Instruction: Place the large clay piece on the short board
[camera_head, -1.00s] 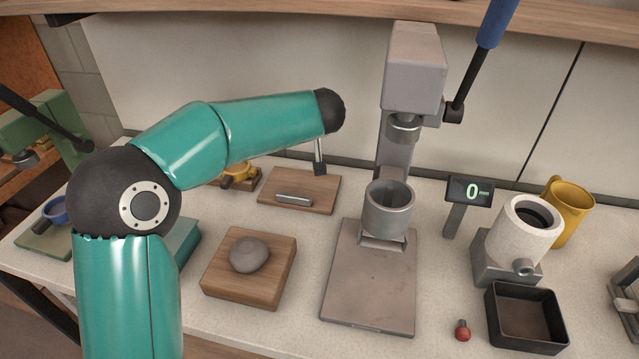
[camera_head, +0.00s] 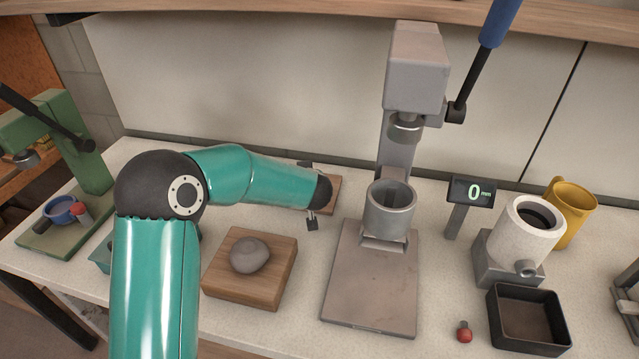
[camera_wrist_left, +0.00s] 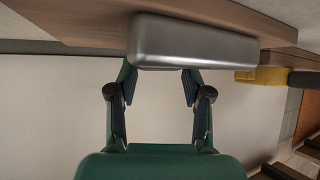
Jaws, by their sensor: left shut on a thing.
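A round grey clay lump (camera_head: 249,255) lies on a thick square wooden board (camera_head: 225,285) at the front left. A thinner wooden board (camera_head: 330,194) lies behind it, largely covered by my left arm. My left gripper (camera_wrist_left: 160,78) is at that board, shut on a smooth grey bar (camera_wrist_left: 195,42), which looks metallic. In the head view the bar is hidden under my arm. In the wrist view the bar lies against the thin board (camera_wrist_left: 90,22); I cannot tell whether it is lifted. My right gripper is not in view.
A grey press with a cup (camera_head: 389,212) stands right of the boards. A display (camera_head: 472,191), a white cylinder (camera_head: 525,232), a yellow mug (camera_head: 572,210) and a black tray (camera_head: 528,318) stand further right. A green press (camera_head: 70,150) is at the left.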

